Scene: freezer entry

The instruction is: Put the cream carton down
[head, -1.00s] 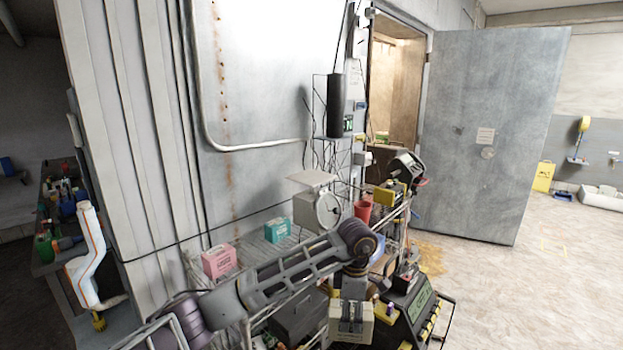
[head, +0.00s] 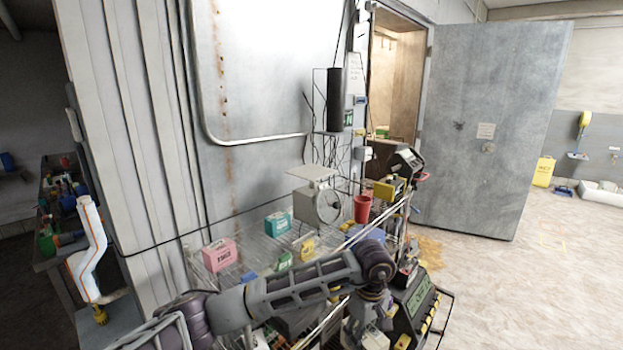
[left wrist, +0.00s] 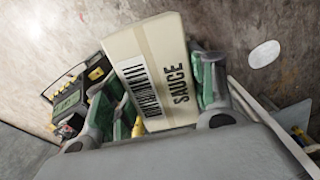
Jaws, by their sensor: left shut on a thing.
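The cream carton (left wrist: 152,72) fills the middle of the left wrist view, tilted, with black "SAUCE" lettering and a barcode-like block. My left gripper (left wrist: 160,98) is shut on it, with a green-padded finger on either side. In the head view my left gripper (head: 366,318) points down near the bottom edge, and the carton (head: 376,341) shows only partly below it. I cannot tell whether the carton touches anything underneath. My right gripper is not in view.
A wire shelf holds a pink carton (head: 219,255), a teal carton (head: 278,226), a scale (head: 318,204) and a red cup (head: 362,209). A black-and-yellow device (head: 417,306) stands right of the gripper. The freezer door (head: 490,130) stands open; floor at right is mostly clear.

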